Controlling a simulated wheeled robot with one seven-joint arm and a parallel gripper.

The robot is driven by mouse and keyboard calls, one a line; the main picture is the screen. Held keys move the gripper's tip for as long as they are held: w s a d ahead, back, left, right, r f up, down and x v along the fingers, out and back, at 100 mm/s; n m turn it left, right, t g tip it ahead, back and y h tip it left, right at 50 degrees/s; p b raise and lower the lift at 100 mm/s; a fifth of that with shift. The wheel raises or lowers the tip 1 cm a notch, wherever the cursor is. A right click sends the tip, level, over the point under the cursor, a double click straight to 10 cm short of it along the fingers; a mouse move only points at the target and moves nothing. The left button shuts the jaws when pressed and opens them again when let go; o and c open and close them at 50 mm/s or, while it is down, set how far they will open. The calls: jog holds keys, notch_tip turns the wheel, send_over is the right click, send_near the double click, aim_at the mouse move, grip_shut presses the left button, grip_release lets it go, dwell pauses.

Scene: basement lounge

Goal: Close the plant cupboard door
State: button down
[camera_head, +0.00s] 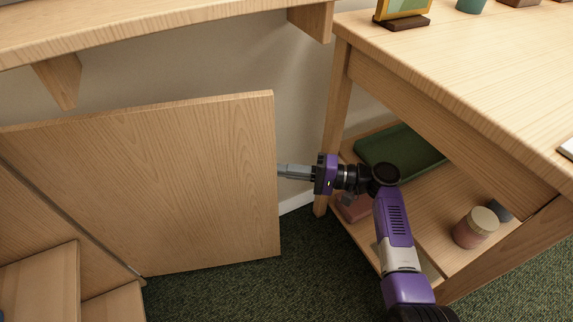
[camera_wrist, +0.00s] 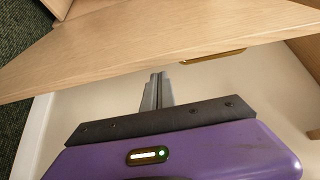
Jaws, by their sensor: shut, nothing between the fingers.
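The wooden cupboard door (camera_head: 180,185) stands swung open in the head view, its free edge toward the right. The cupboard body (camera_head: 40,275) shows at the lower left, partly cut off by the picture edge. My gripper (camera_head: 281,171) is shut and empty, its fingertips at the door's free right edge; I cannot tell whether they touch it. In the wrist view the door (camera_wrist: 150,45) crosses the upper part as a wide pale panel, and my shut fingers (camera_wrist: 157,78) point up toward its edge.
A wooden table (camera_head: 470,60) with a lower shelf stands to the right, close to my arm. The shelf holds a green tray (camera_head: 400,150) and a jar (camera_head: 475,228). A bracketed wooden wall shelf (camera_head: 150,25) is above the door. Green carpet (camera_head: 240,295) lies clear below.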

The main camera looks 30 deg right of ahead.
jog(key=shift+s+a, duration=0.15)
jog(key=shift+s, duration=0.15)
jog(key=shift+s, duration=0.1)
